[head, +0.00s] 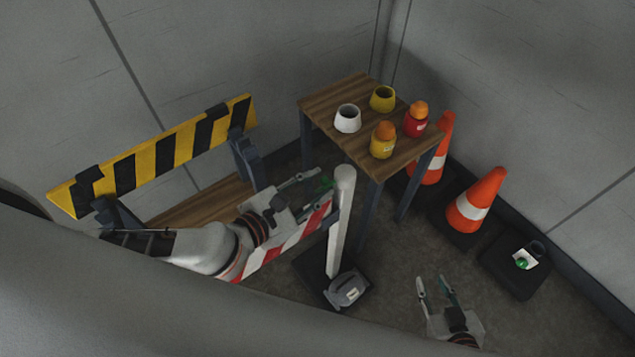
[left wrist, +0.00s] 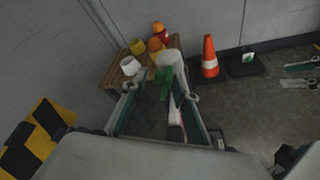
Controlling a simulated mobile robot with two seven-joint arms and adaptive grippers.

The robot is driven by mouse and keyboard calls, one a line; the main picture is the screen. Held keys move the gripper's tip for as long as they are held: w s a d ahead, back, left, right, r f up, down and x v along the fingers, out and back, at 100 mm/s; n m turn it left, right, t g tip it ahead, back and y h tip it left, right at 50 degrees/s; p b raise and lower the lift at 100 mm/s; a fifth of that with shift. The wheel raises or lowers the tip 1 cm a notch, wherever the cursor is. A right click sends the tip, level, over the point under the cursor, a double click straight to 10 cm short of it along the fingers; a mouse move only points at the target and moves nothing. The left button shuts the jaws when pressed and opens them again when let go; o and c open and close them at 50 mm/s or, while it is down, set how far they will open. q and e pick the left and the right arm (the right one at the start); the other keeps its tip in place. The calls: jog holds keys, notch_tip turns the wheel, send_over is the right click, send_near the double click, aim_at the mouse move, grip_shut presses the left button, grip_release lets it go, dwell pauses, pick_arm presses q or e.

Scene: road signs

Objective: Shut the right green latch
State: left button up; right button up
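A green latch (head: 327,182) sits beside the top of a white post (head: 341,225), at the right end of a red-and-white striped barrier board (head: 285,243). The green latch (left wrist: 166,80) also shows in the left wrist view, between the spread fingers. I cannot tell its exact angle. My left gripper (head: 322,185) is open around or just short of the latch; contact is not clear. Its fingers also show open in the left wrist view (left wrist: 160,98). My right gripper (head: 433,285) is open and empty, low at the right, far from the latch.
A wooden table (head: 355,88) with cups and orange-topped jars stands behind the post. Orange cones (head: 477,200) stand along the right wall. A black base (head: 515,280) carries a small green-and-white item (head: 524,261). A yellow-black barrier (head: 160,155) is at the left.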

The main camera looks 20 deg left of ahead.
pick_arm(q)
jog(key=shift+w+d+f, duration=0.1)
jog(key=shift+w+d, duration=0.1)
jog(key=shift+w, duration=0.1)
grip_shut()
dwell(0.5)
